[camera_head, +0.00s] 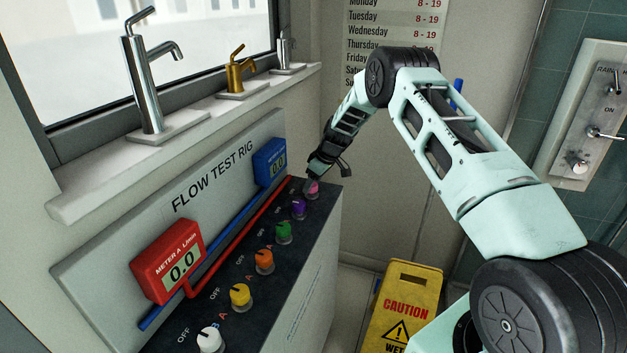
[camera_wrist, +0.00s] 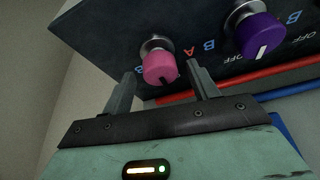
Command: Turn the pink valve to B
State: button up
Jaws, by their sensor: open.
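The pink valve (camera_head: 314,187) is the farthest knob in the row on the dark top of the flow test rig. In the wrist view the pink valve (camera_wrist: 160,66) sits between the two fingers of my gripper (camera_wrist: 161,72), with a finger on either side. A dark mark shows low on its face. A blue B shows to its left and a red A to its right. I cannot tell if the fingers touch it. In the head view my gripper (camera_head: 312,178) is over the far end of the panel and partly hides the valve.
The purple valve (camera_wrist: 260,36) is close beside the pink one. Green (camera_head: 283,232), orange (camera_head: 264,262), yellow (camera_head: 240,295) and white (camera_head: 209,340) knobs follow toward the front. Red meter A (camera_head: 169,262) and the blue meter (camera_head: 270,161) read 0.0. A caution sign (camera_head: 405,300) stands right of the rig.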

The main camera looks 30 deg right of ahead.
jog(key=c, duration=1)
jog(key=shift+a+f+m+b, duration=0.1)
jog(key=shift+m+b, duration=0.2)
jog(key=shift+b, duration=0.1)
jog(key=shift+m+h+b, duration=0.4)
jog(key=shift+m+b, duration=0.4)
jog(key=shift+m, duration=0.2)
jog(key=m+h+b, duration=0.1)
jog(key=m, duration=0.1)
jog(key=shift+a+m+t, duration=0.15)
jog(key=shift+m+t, duration=0.15)
jog(key=m+h, duration=0.1)
jog(key=m, duration=0.3)
jog(key=shift+a+h+b, duration=0.1)
jog(key=shift+h+b, duration=0.2)
jog(key=shift+h, duration=0.1)
jog(key=shift+m+h, duration=0.4)
jog(key=shift+m, duration=0.9)
